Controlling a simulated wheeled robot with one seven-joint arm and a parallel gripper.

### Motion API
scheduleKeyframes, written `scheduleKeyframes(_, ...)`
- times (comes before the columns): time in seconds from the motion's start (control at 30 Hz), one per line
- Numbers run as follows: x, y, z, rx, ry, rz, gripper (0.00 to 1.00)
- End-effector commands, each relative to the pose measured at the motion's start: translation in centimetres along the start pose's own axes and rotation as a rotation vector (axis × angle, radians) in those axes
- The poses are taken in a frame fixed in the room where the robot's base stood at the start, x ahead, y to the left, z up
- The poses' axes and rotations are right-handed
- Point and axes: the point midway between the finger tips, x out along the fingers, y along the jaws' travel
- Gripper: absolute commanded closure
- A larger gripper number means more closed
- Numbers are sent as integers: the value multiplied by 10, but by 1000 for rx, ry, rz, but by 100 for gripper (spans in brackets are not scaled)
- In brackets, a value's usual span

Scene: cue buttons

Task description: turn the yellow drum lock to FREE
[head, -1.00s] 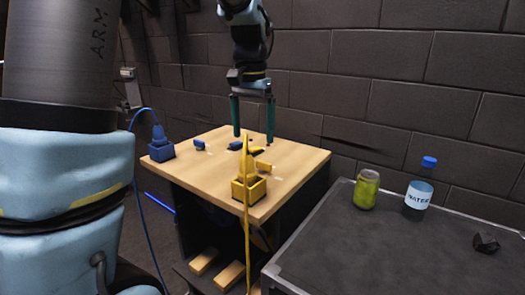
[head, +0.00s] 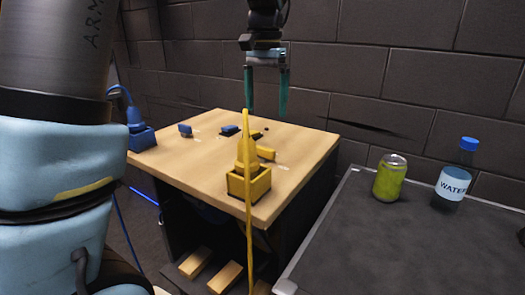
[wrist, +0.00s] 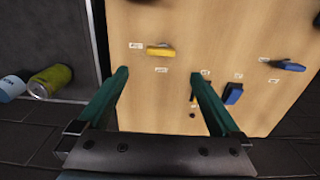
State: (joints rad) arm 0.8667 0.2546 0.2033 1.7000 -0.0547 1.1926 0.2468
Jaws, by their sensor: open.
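The yellow drum lock appears to be the small yellow bar (head: 265,153) on the wooden table top, partly behind a yellow plug in the head view. In the wrist view the yellow bar (wrist: 160,51) lies ahead of the fingers, with small white labels beside it, too small to read. My gripper (head: 266,113) is open and empty, above the far side of the table and apart from the lock. Its two teal fingers (wrist: 160,74) also show in the wrist view, with clear space between them.
A yellow plug (head: 247,152) stands in a yellow socket box (head: 248,184) at the table's front, its cable hanging down. A can (head: 390,178) and water bottle (head: 455,173) stand on a dark table at right.

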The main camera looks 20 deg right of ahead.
Motion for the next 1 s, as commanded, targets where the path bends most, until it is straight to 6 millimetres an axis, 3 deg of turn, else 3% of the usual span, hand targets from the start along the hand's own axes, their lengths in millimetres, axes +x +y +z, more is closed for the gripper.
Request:
scheduleKeyframes(0.23,21,0,0,0,-3,1,0)
scheduleKeyframes(0.7,99,0,1,1,-4,0,0)
scheduleKeyframes(1.0,112,0,0,0,1,0,0)
